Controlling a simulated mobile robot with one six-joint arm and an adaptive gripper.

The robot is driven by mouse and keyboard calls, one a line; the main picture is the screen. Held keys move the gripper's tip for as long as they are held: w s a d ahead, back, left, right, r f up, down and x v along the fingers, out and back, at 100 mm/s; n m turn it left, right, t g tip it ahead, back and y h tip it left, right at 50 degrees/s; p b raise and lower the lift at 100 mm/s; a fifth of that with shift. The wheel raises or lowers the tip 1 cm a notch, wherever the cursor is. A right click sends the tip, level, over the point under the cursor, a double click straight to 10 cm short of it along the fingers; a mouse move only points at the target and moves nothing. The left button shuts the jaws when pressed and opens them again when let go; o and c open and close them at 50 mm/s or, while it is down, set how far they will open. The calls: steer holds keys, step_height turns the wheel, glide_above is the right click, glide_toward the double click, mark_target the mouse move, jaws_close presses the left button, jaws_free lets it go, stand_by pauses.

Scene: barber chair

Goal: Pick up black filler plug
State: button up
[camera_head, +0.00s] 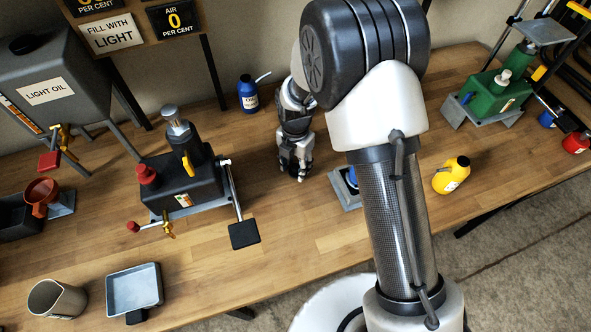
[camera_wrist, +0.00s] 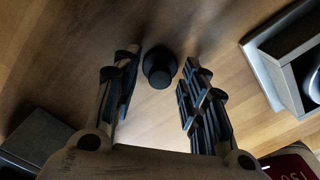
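The black plug (camera_wrist: 160,68) is a small dark round piece with a wider rim, standing on the wooden table in the wrist view. It lies ahead of my gripper (camera_wrist: 161,62), in the gap between the two finger tips. The fingers are spread apart, with bare table showing on both sides of the plug, so my gripper is open and empty. In the head view my gripper (camera_head: 294,172) points down close above the table, right of the black machine. I cannot make out the plug in that view; my gripper seems to hide it.
A grey tray (camera_wrist: 262,70) is on the right in the wrist view. The black machine (camera_head: 185,183) with its pedal arm stands left of my gripper. A blue oil bottle (camera_head: 248,95) is behind, and a yellow bottle (camera_head: 452,175) is right. The table front of my gripper is clear.

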jaws_close()
stand_by(0.4)
